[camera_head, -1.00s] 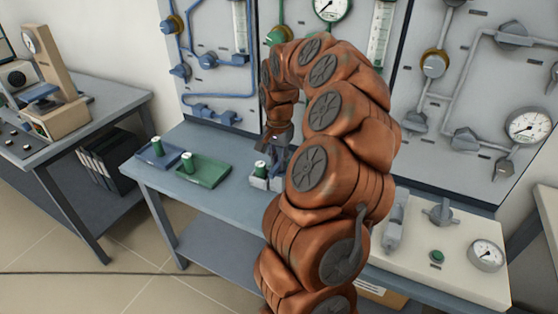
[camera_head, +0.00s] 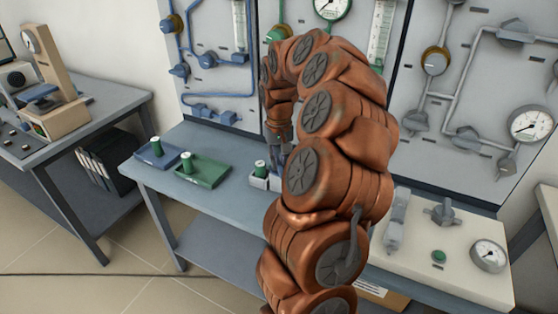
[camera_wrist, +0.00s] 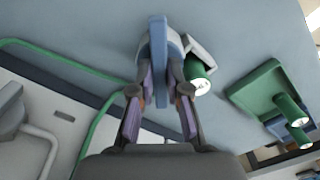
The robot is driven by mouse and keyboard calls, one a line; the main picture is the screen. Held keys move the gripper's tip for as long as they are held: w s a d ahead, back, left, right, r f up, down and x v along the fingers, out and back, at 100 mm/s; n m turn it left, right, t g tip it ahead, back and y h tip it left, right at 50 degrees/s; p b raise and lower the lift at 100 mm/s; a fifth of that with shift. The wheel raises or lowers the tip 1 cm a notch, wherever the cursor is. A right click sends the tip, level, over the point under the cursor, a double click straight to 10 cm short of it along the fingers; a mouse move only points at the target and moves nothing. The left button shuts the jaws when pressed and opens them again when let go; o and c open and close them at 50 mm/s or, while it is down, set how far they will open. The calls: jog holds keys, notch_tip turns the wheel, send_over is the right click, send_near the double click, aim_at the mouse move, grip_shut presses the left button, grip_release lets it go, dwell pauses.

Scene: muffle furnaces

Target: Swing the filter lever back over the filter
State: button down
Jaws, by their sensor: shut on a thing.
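My gripper (camera_wrist: 161,68) is shut on an upright blue-grey bar, which looks like the filter lever (camera_wrist: 158,32), in the wrist view. The bar stands between the two fingers, its far end showing beyond the fingertips. A green cylinder with a white top (camera_wrist: 199,79), which may be the filter, sits right beside it in a pale holder (camera_wrist: 199,50). In the head view the cylinder (camera_head: 260,168) and holder (camera_head: 258,183) show just left of my gripper (camera_head: 283,158), which is partly hidden behind my arm. The lever's pivot is hidden.
Green (camera_head: 203,172) and blue (camera_head: 150,156) trays with green cylinders lie left on the bench (camera_head: 235,215). A panel with blue pipes (camera_head: 215,75) rises behind. A pale box with a valve and gauge (camera_head: 435,250) stands right.

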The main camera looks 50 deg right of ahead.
aim_at(279, 162)
jog(key=n, duration=0.5)
jog(key=shift+n+p, duration=0.3)
jog(key=shift+p, duration=0.05)
jog(key=shift+n+p, duration=0.5)
jog(key=shift+n, duration=1.7)
jog(key=c, duration=1.1)
grip_release()
jog(key=shift+c, duration=0.2)
notch_tip(279, 162, up, 12)
